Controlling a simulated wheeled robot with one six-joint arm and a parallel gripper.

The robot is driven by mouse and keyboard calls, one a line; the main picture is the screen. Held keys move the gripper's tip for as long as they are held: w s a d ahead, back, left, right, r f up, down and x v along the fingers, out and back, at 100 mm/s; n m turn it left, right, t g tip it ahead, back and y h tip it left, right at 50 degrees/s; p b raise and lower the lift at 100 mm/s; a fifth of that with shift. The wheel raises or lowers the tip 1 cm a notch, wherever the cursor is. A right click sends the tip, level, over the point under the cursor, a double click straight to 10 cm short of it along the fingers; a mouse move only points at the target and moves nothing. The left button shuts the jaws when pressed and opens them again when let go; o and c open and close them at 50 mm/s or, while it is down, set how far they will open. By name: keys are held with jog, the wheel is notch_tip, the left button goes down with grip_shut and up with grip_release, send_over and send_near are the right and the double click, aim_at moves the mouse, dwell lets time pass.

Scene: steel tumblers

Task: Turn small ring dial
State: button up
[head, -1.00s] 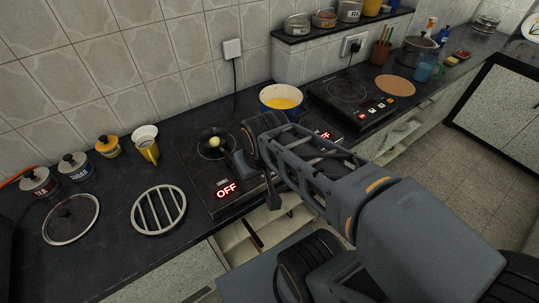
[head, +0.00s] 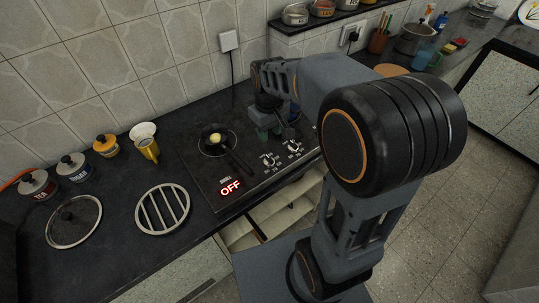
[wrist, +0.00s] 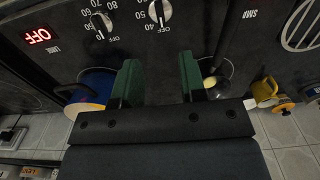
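The hob (head: 208,178) has two dials on its front part. The left dial (head: 268,159) is nearer the small ring's red OFF display (head: 230,187); the right dial (head: 294,147) is beside it. The wrist view shows the same dials upside down: the one nearer the small side (wrist: 158,12) and the other (wrist: 100,24), both with pale pointers. My gripper (head: 270,133) is over the hob behind the dials. Its green fingers (wrist: 158,80) are apart with nothing between them, not touching either dial.
A small pan (head: 213,142) with yellow food sits left of my gripper, its handle pointing towards the dials. A blue pot (wrist: 90,88) shows on the other side in the wrist view. A round rack (head: 162,209) and a glass lid (head: 73,222) lie left of the hob.

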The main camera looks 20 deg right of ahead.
aim_at(270, 158)
notch_tip(270, 158, down, 12)
jog(key=shift+r, duration=0.1)
dwell(0.4)
jog(key=shift+c, duration=0.2)
grip_shut()
